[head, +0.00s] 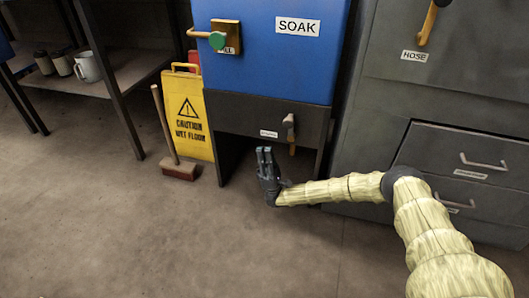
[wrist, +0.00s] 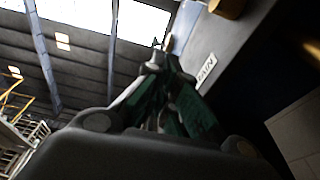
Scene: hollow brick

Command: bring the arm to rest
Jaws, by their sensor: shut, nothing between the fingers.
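My arm (head: 415,215) in its pale ribbed cover reaches in from the lower right, bends at a dark joint and runs left. My gripper (head: 265,152) points upward at its end, in front of the dark lower part of the blue cabinet, and looks empty. In the wrist view my gripper (wrist: 160,62) has its fingers drawn together at the tips with nothing between them. Whether it touches the cabinet front I cannot tell.
The blue SOAK cabinet (head: 265,65) has a small lever (head: 290,128) close to my gripper. Grey drawers (head: 470,160) stand behind my forearm. A yellow wet-floor sign (head: 188,115), a brush (head: 178,168) and a shelf with mugs (head: 88,67) are left. The front floor is clear.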

